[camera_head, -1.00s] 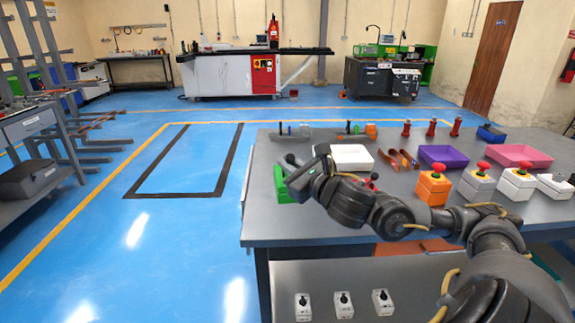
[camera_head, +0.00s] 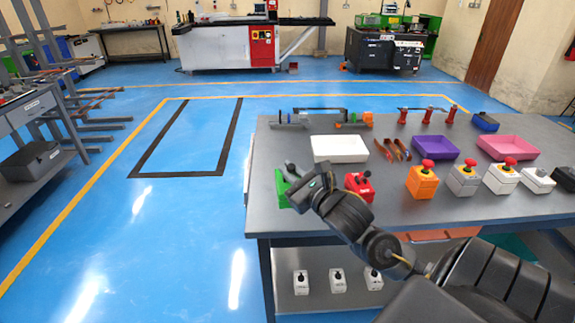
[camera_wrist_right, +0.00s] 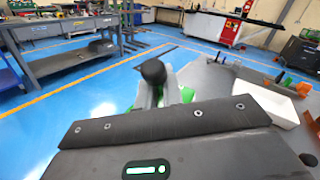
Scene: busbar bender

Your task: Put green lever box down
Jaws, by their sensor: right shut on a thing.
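The green lever box (camera_head: 281,189) is at the left front corner area of the grey table (camera_head: 400,209). My right gripper (camera_head: 291,175) is shut on it and hides much of it. I cannot tell whether its base touches the tabletop. In the right wrist view, the lever's black knob (camera_wrist_right: 153,71) stands up beyond the gripper body, with green parts of the box (camera_wrist_right: 187,95) beside the fingers. My left gripper is not in view.
A red lever box (camera_head: 359,186) stands just right of my gripper. A white tray (camera_head: 340,149) lies behind. An orange button box (camera_head: 422,182) and several others stand farther right. Purple (camera_head: 435,147) and pink (camera_head: 507,147) trays lie behind them. The table's left edge is close.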

